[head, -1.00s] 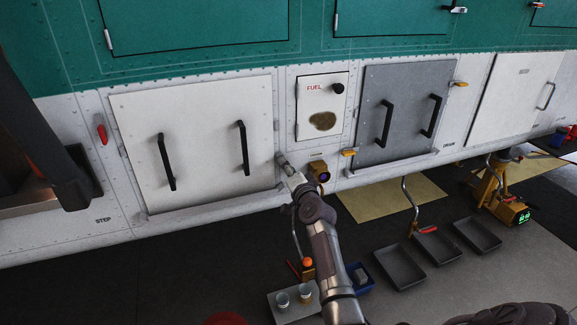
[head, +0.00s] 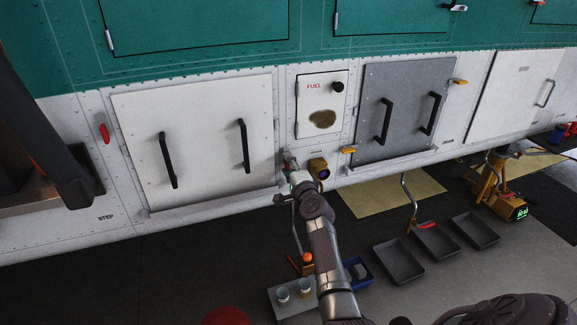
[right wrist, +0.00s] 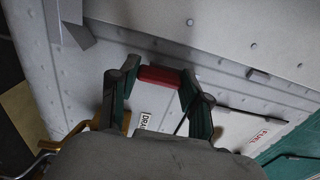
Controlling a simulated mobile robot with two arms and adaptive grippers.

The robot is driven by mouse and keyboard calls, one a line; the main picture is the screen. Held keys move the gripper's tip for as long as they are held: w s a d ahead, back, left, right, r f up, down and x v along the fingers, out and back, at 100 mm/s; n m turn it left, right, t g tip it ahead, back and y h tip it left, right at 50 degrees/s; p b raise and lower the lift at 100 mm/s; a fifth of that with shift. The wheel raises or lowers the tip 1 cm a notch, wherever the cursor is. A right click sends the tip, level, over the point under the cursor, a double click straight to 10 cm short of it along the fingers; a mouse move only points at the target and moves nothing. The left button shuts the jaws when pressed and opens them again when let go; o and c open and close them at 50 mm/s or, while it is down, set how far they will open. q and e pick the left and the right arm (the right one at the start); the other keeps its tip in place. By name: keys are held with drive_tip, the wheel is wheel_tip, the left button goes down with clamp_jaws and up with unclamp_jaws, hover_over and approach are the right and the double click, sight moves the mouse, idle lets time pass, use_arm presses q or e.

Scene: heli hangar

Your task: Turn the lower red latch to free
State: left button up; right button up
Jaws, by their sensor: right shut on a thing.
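The lower red latch (right wrist: 160,77) is a short red bar on the white fuselage side. In the right wrist view it lies between the two fingertips of my right gripper (right wrist: 154,80), which is shut on it. In the head view my right gripper (head: 289,160) is at the lower right corner of the white panel (head: 205,185), and it mostly hides the latch. Another red latch (head: 104,134) stands nearly upright, left of that panel. My left gripper is not in view.
An amber fitting with a dark lens (head: 320,170) sits close right of my gripper. The fuel door (head: 320,105) is above, and a grey panel (head: 397,110) is to the right. Dark trays (head: 398,262) and a blue bin (head: 358,272) lie below.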

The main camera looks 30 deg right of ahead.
idle(0.3)
drive_tip(key=o, duration=1.2)
drive_tip(key=shift+c, duration=0.2)
drive_tip(key=v, duration=1.2)
drive_tip(key=shift+d+f, duration=0.1)
